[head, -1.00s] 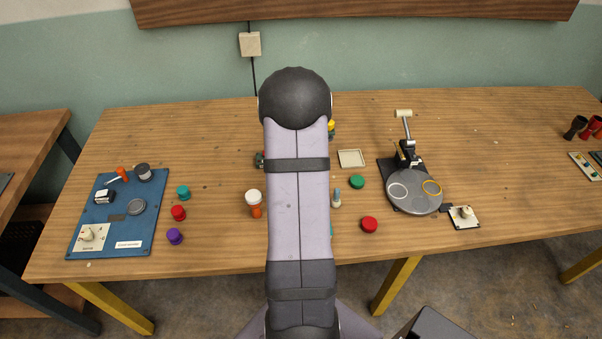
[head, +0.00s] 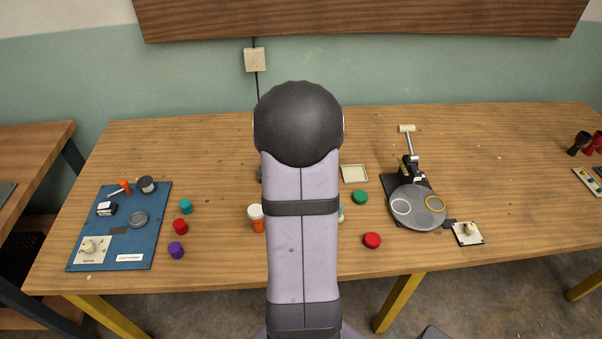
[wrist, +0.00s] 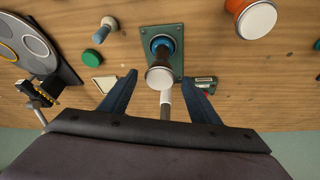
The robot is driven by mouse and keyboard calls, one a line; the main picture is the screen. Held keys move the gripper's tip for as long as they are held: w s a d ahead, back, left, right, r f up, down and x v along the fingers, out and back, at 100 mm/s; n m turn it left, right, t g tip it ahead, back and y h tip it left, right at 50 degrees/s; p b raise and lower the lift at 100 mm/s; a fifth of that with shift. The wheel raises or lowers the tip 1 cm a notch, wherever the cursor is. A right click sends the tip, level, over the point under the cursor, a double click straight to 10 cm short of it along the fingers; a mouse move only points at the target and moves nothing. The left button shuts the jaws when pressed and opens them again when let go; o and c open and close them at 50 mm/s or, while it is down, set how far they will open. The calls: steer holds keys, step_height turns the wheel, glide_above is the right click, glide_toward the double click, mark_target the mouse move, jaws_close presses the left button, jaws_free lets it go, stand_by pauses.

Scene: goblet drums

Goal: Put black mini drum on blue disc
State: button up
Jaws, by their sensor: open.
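In the wrist view a black mini drum (wrist: 159,62) with a pale round head stands upright near the middle. Its foot appears to rest on the blue disc (wrist: 162,42), which lies on a green plate (wrist: 175,55). The drum covers part of the disc, so their exact contact is hard to see. My gripper (wrist: 161,82) is open, with one dark finger on each side of the drum's pale head and a visible gap on both sides. In the head view my arm hides the drum, the disc and the gripper.
An orange drum with a white head (head: 256,218) stands left of my arm. A green puck (head: 360,197) and a red puck (head: 372,241) lie to the right, near a grey turntable (head: 418,215). A blue panel (head: 120,240) lies at left. A pale-topped post (wrist: 165,100) is behind the drum.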

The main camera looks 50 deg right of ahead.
steer(key=shift+v, duration=2.45)
steer(key=s+a+f+n+g+y, duration=0.15)
steer(key=a+n, duration=0.25)
steer(key=a, duration=0.9)
steer(key=a+f+n+t+y, duration=0.15)
steer(key=a+n, duration=0.35)
steer(key=a, duration=0.8)
steer(key=s+a+f+n+g+y, duration=0.1)
steer(key=s+a+n+g, duration=0.1)
steer(key=s+a, duration=0.3)
steer(key=a+n, duration=0.1)
steer(key=a, duration=0.1)
steer(key=shift+s+a+f, duration=0.2)
steer(key=shift+a+f, duration=0.05)
steer(key=shift+f, duration=0.05)
